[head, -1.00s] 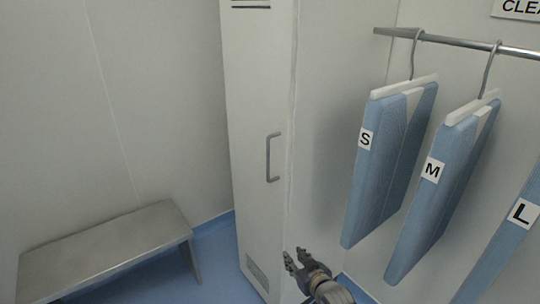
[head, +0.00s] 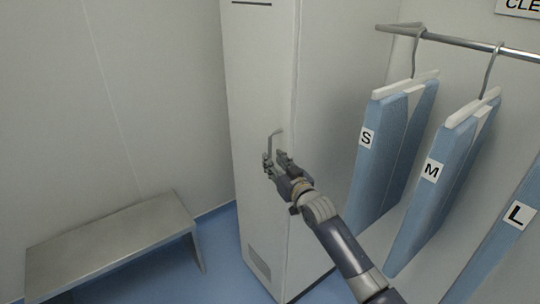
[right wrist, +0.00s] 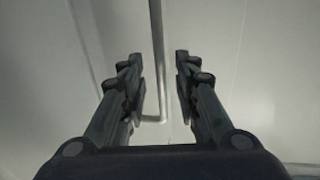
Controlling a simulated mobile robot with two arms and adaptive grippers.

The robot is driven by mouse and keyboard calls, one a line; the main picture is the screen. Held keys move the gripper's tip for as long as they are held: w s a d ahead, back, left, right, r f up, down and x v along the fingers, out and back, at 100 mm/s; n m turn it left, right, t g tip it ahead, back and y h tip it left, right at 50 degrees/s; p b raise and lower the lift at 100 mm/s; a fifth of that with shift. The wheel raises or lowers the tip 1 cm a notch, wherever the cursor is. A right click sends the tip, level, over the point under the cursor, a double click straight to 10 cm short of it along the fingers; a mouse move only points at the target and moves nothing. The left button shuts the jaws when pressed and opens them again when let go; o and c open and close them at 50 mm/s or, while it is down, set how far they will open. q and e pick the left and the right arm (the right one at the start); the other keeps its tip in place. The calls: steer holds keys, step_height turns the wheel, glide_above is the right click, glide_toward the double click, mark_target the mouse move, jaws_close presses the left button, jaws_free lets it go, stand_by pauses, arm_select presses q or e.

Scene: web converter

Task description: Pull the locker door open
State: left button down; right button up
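The locker (head: 262,225) is a tall pale cabinet in the middle of the head view, and its door looks shut. Its grey bar handle (head: 271,139) stands upright on the door, with the lower part hidden behind my right gripper (head: 273,163). In the right wrist view the handle (right wrist: 158,60) runs down between the two open fingers of my right gripper (right wrist: 157,75), and its lower bend shows near the fingers. A gap shows on both sides of the bar. My left gripper is not in view.
A metal bench (head: 112,240) stands at the left by the wall. Blue garments (head: 385,155) on hangers hang from a metal rail (head: 470,43) at the right, close to my right arm. Blue floor (head: 222,265) is clear between bench and locker.

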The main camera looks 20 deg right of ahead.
mark_target(270, 156)
steer(key=shift+w+a, duration=0.15)
steer(key=shift+w, duration=0.7)
steer(key=shift+w+a, duration=0.1)
steer(key=shift+w, duration=0.75)
jaws_close()
